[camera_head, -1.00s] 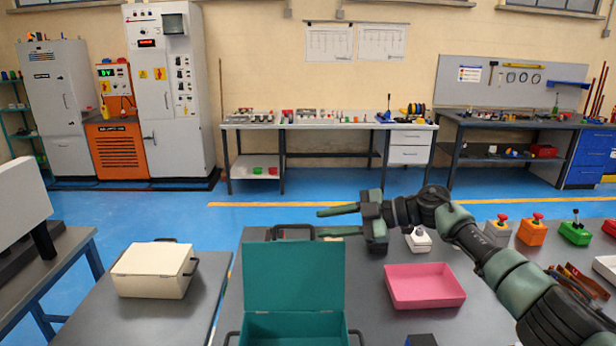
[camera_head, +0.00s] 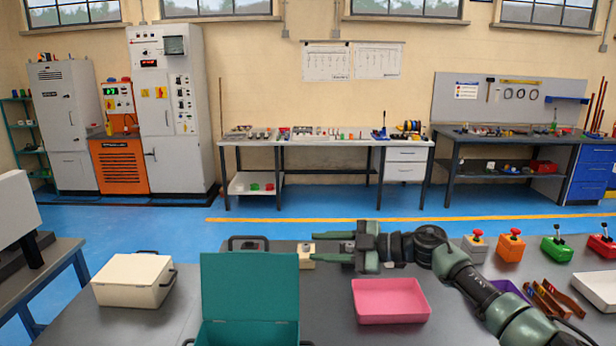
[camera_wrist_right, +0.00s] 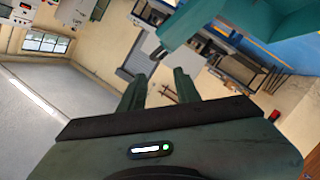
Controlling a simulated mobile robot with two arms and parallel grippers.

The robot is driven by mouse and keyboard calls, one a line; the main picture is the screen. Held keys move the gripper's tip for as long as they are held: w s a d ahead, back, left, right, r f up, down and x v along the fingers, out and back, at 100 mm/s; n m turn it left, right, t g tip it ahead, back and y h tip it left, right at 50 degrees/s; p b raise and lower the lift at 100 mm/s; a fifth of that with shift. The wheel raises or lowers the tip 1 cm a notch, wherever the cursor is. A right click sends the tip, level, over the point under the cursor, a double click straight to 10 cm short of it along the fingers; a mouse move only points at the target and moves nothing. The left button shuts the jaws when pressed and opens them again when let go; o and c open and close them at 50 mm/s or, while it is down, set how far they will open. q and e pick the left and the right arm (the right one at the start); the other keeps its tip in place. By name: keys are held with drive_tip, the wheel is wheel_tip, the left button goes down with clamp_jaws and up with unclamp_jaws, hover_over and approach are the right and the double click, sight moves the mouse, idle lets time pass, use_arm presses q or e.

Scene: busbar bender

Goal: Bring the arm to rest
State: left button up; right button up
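My right arm comes in from the right in the head view. Its gripper (camera_head: 318,246) points left above the dark table (camera_head: 335,325), behind the pink tray (camera_head: 390,302). Its two fingers are apart, and nothing shows held between them. In the right wrist view the fingers (camera_wrist_right: 160,82) also stand apart with an empty gap. My left gripper is not in view.
An open teal box (camera_head: 250,288) stands front centre, with a cream case (camera_head: 133,280) to its left. A small cream block (camera_head: 306,252) shows by the fingertips. Button boxes in orange (camera_head: 510,247), green (camera_head: 557,249) and red (camera_head: 602,246) line the right rear.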

drive_tip(key=s+a+f+m+t+y, duration=0.1)
drive_tip(key=s+a+f+m+t, duration=0.1)
drive_tip(key=a+m+t, duration=0.25)
drive_tip(key=s+d+f+m+t+h, duration=0.2)
drive_tip(key=s+d+f+m+h, duration=0.5)
drive_tip(key=f+m, duration=0.15)
drive_tip(key=s+d+f+m+t+h, duration=0.3)
drive_tip(key=s+d+f+m+h, duration=0.35)
drive_tip(key=f, duration=0.25)
drive_tip(key=s+d+f+g+h, duration=0.1)
drive_tip(key=s+d+f+g, duration=0.25)
drive_tip(key=s, duration=0.65)
drive_tip(key=s+d+f+m+g+h, duration=0.1)
drive_tip(key=s+d+f+g, duration=0.2)
drive_tip(key=s, duration=0.7)
drive_tip(key=s+d+f+g+h, duration=0.1)
drive_tip(key=s+d+f+g, duration=0.2)
drive_tip(key=s, duration=0.7)
wheel_tip(320, 180, down, 26)
drive_tip(key=a+g, duration=0.2)
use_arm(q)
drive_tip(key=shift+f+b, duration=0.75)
use_arm(e)
drive_tip(key=s+d+f+g, duration=0.1)
drive_tip(key=s+d+f, duration=0.2)
drive_tip(key=s+f, duration=1.4)
drive_tip(key=shift+s+d+f+g, duration=0.2)
drive_tip(key=shift+s+f+g, duration=0.15)
drive_tip(key=shift+s, duration=0.25)
